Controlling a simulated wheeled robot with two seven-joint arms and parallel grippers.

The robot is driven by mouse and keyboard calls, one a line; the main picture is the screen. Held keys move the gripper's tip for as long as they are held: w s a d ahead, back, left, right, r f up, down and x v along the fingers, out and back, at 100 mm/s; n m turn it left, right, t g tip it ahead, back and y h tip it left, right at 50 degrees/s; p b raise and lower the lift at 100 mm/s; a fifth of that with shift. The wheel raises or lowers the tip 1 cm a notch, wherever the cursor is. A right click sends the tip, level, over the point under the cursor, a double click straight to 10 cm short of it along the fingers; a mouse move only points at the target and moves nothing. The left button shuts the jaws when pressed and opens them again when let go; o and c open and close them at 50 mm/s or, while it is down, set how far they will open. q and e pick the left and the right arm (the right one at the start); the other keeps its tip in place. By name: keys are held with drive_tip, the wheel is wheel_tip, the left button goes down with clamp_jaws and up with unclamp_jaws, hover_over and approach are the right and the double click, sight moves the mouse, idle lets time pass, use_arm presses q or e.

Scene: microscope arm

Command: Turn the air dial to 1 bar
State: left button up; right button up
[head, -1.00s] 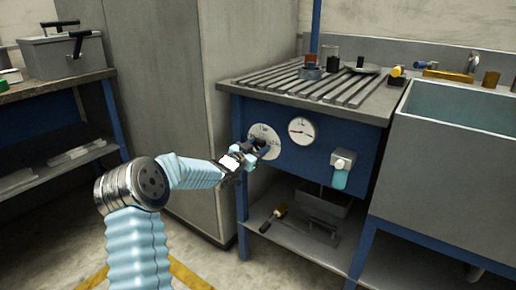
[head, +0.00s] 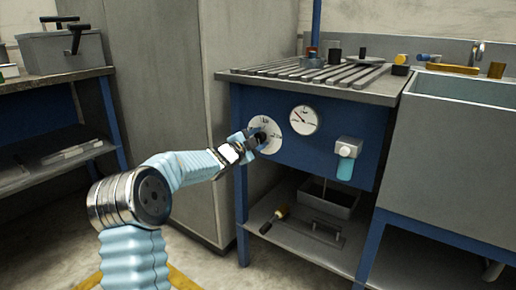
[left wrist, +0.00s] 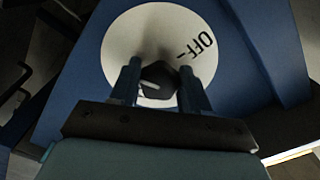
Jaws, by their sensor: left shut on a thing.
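The air dial is a white round plate (head: 268,122) with a dark knob on the blue front panel. In the left wrist view the dark knob (left wrist: 158,80) has a pale pointer line and sits between my fingers. That line points to the left of the picture, and the word OFF is at the plate's upper right. My left gripper (head: 257,139) is shut on the knob and hides part of the plate in the head view. The pressure gauge (head: 304,120) is right of the dial; its needle slants up to the left. My right gripper is not in view.
A fitting with a blue bowl (head: 347,158) hangs on the panel at right. The slatted bench top (head: 310,76) holds small items. A brush (head: 274,219) and a grey bin (head: 325,196) are below. A sink (head: 455,150) stands at right, a grey cabinet (head: 165,110) at left.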

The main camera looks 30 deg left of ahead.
use_arm(q)
drive_tip(key=m+b, duration=0.1)
drive_tip(key=m, duration=0.1)
drive_tip(key=m+b, duration=0.2)
drive_tip(key=m, duration=0.1)
drive_tip(key=shift+a+f, duration=0.15)
drive_tip(key=shift+f, duration=0.05)
drive_tip(key=shift+r+m+b, duration=0.2)
drive_tip(key=shift+m+b, duration=0.5)
drive_tip(key=shift+m, duration=0.5)
drive_tip(key=shift+a+r, duration=0.1)
drive_tip(key=o, duration=0.8)
drive_tip(key=shift+o, duration=1)
drive_tip(key=s, duration=1.3)
drive_tip(key=shift+s+a+b, duration=0.4)
drive_tip(key=shift+a, duration=0.05)
